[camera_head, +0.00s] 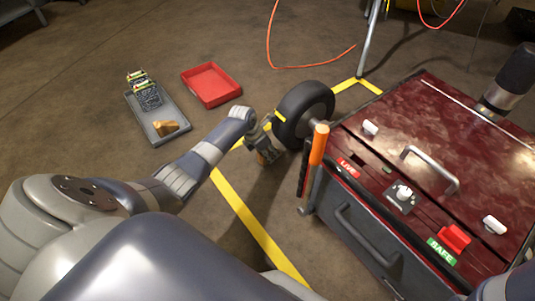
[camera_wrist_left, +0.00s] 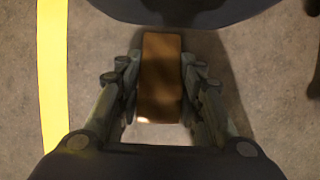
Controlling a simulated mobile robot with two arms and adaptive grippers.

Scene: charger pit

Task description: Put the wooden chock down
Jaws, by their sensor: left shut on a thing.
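My left gripper (camera_head: 264,147) is shut on a wooden chock (camera_wrist_left: 161,80), with a finger on each side of it in the left wrist view. In the head view the chock (camera_head: 268,156) shows as a small brown piece below the gripper, low beside the black wheel (camera_head: 318,97). The wheel's dark edge (camera_wrist_left: 185,10) crosses the top of the left wrist view, close to the chock's far end. I cannot tell whether the chock touches the floor or the wheel. My right gripper is not in view.
A grey tray (camera_head: 150,134) holds another wooden block (camera_head: 165,128) and several card-like items (camera_head: 145,90). A red tray (camera_head: 211,84) lies near it. The red-topped cart (camera_head: 440,130) stands at right. Yellow tape (camera_head: 250,222) marks the floor. An orange cable (camera_head: 290,64) lies behind.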

